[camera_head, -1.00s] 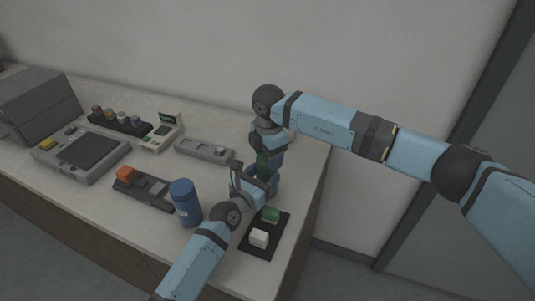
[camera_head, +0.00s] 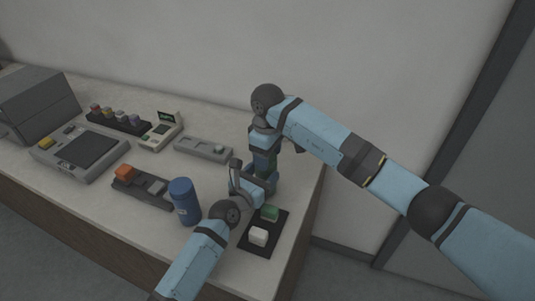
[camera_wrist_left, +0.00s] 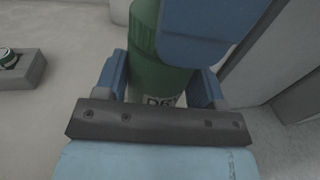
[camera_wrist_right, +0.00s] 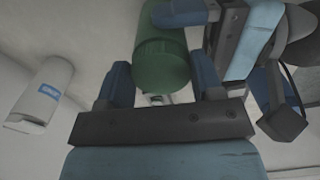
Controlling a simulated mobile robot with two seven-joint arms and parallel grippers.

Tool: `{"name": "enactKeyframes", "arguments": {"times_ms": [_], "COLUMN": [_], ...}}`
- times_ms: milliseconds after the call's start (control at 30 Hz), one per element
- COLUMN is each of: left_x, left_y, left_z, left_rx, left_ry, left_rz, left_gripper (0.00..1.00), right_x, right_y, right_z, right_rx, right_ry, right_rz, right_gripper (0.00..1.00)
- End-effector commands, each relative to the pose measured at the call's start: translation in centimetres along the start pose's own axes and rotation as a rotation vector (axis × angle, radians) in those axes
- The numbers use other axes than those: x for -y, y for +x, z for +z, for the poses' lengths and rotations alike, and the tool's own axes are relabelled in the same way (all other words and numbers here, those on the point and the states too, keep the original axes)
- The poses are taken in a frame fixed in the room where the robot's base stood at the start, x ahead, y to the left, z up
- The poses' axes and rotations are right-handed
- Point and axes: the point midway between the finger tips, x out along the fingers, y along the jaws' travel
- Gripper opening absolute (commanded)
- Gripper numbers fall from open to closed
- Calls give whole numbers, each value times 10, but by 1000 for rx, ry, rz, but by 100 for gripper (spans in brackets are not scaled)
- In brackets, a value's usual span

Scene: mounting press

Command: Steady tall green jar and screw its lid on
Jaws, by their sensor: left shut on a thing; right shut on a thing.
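The tall green jar (camera_wrist_left: 160,82) stands between the fingers of my left gripper (camera_wrist_left: 165,92), which is shut on its body by a white label. In the head view my left gripper (camera_head: 250,185) comes in from the front. A wider, ribbed green part (camera_wrist_left: 145,35), apparently the lid, sits at the jar's top. My right gripper (camera_wrist_right: 160,88) is shut around green, ribbed material at this upper part; one blue finger covers part of it in the left wrist view. The seam is partly hidden, so I cannot tell how tightly the lid sits.
A dark mat (camera_head: 250,247) with a green piece (camera_head: 270,213) and a white piece (camera_head: 259,236) lies right in front of the grippers. A blue bottle (camera_head: 185,202) stands close left. Grey devices (camera_head: 80,150) fill the bench's left. A white labelled container (camera_wrist_right: 42,95) is nearby.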

Motion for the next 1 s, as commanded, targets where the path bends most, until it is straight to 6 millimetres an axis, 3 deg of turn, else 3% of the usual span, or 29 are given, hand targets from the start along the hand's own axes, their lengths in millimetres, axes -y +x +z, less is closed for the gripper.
{"name": "enactKeyframes", "arguments": {"times_ms": [33,133,467,800,1000], "left_x": [0,0,0,0,0], "left_y": [0,0,0,0,0], "left_z": [-2,-2,-1,-1,-1], "left_rx": [-3,-3,-2,-2,-2], "left_ry": [0,0,0,0,0], "left_rz": [0,0,0,1,1], "left_gripper": [0,0,0,0,0], "right_x": [0,0,0,0,0], "right_y": [-1,-1,-3,-42,-45], "right_z": [-1,-1,0,-1,0], "right_rx": [-2,-2,-1,-2,-1], "right_ry": [-2,-2,-2,-3,-2], "right_rz": [0,0,0,0,0], "right_gripper": [65,86,86,86,86]}}
